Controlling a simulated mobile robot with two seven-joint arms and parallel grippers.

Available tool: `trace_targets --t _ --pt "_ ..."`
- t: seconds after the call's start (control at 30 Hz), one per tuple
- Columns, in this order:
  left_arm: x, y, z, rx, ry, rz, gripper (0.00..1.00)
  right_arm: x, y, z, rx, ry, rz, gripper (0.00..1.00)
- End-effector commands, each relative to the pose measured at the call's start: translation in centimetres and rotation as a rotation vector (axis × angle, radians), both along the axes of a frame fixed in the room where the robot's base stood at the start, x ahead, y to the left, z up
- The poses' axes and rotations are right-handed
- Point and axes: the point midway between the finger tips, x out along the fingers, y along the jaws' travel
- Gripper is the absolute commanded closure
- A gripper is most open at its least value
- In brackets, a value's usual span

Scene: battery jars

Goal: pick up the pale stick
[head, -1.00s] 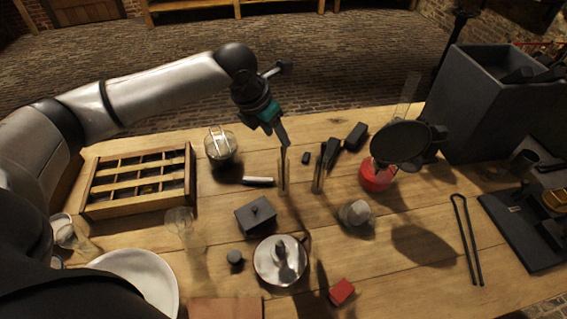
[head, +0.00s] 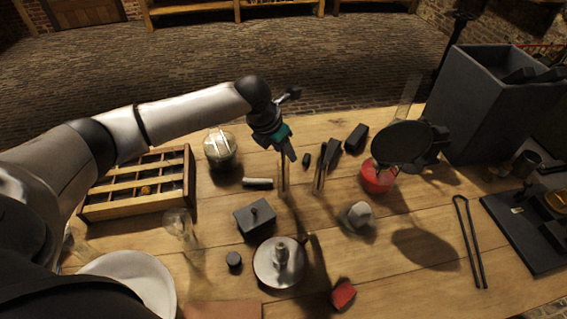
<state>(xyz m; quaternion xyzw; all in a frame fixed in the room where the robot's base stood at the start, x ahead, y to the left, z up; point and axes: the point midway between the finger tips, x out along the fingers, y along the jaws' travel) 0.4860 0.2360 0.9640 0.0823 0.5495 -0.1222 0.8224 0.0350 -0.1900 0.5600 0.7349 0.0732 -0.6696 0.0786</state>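The pale stick (head: 258,183) is a short whitish rod. It lies flat on the wooden table, left of the middle of the head view. My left gripper (head: 289,156) hangs above the table, to the right of the stick and a little behind it in the picture. Its dark fingers point down and overlap each other in this view, so I cannot tell how far apart they are. The gripper is apart from the stick. My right gripper is not in view.
A glass jar (head: 220,149) stands behind-left, and a wooden compartment tray (head: 138,209) lies left. A dark lidded box (head: 246,223) and a round metal-lidded vessel (head: 265,272) are in front.

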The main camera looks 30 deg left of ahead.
Motion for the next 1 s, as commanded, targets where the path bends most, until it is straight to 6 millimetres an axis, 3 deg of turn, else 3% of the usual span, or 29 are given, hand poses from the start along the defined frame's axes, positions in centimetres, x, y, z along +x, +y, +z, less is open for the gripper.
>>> trace_targets --t 0.07,0.4,1.0 --pt "-0.01 0.02 0.03 0.0 0.0 0.0 0.62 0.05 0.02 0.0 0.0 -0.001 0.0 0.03" --pt "0.0 0.03 0.05 0.0 0.0 0.0 1.0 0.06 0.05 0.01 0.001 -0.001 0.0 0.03" --pt "0.01 0.04 0.17 0.001 -0.001 0.0 1.0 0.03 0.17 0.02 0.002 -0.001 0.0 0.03"
